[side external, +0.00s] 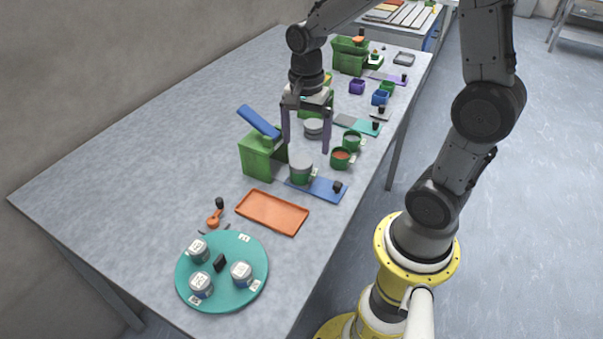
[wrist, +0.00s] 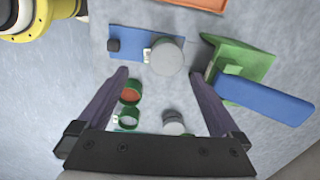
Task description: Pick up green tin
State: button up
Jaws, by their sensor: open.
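A round green tin (side external: 302,173) with a grey top stands on a blue board; its grey top also shows in the wrist view (wrist: 168,57). Two open green tins stand beside the board, one with reddish-brown contents (side external: 340,158) and one with pale contents (side external: 352,140); they show in the wrist view at the left (wrist: 130,92) and below (wrist: 127,117). My gripper (side external: 306,146) is open and empty, pointing down above these tins. In the wrist view my gripper (wrist: 160,73) has its fingers spread wide, with the grey-topped tin just beyond the tips.
A green stand with a raised blue flap (side external: 259,122) is close at the left. A grey round item (side external: 313,128) lies behind. The blue board (side external: 327,191) holds a small black block. An orange tray (side external: 272,211) and teal turntable (side external: 237,297) with jars stand in front.

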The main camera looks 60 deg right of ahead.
aim_at(303, 162)
jog(key=shift+w+a+f, duration=0.1)
jog(key=shift+a+f, duration=0.05)
jog(key=shift+f, duration=1.8)
jog(key=shift+w+a+f, duration=0.1)
jog(key=shift+a+f, duration=0.05)
jog(key=shift+f, duration=1.75)
jog(key=c, duration=1.2)
jog(key=shift+r, duration=0.1)
